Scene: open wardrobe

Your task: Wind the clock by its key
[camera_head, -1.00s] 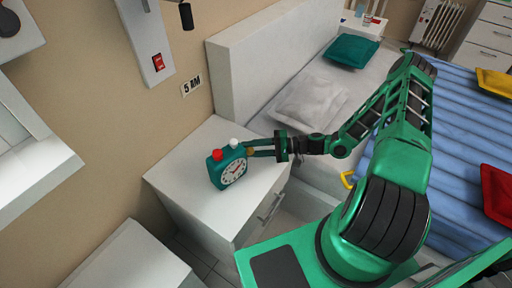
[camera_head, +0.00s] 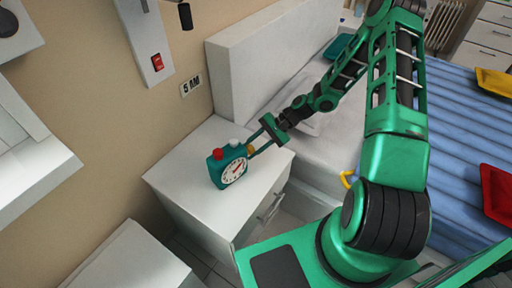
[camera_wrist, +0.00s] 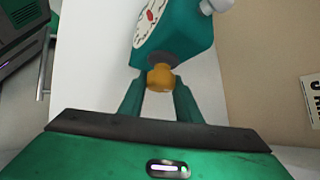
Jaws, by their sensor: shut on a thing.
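The clock (camera_head: 228,168) is a teal box with a white dial, a red knob and a white knob on top. It stands on the white bedside cabinet (camera_head: 182,182). Its yellow key (camera_head: 250,150) sticks out of the side facing my arm. My gripper (camera_head: 258,145) reaches it from the right and is shut on the key. In the wrist view the key (camera_wrist: 161,77) sits between the two green fingertips (camera_wrist: 161,84), with the clock (camera_wrist: 180,28) just beyond. The clock's far side is hidden.
A bed with a blue striped cover (camera_head: 465,120) lies to the right, its white headboard (camera_head: 262,62) behind the cabinet. A red switch (camera_head: 157,61) is on the wall. The cabinet top around the clock is clear.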

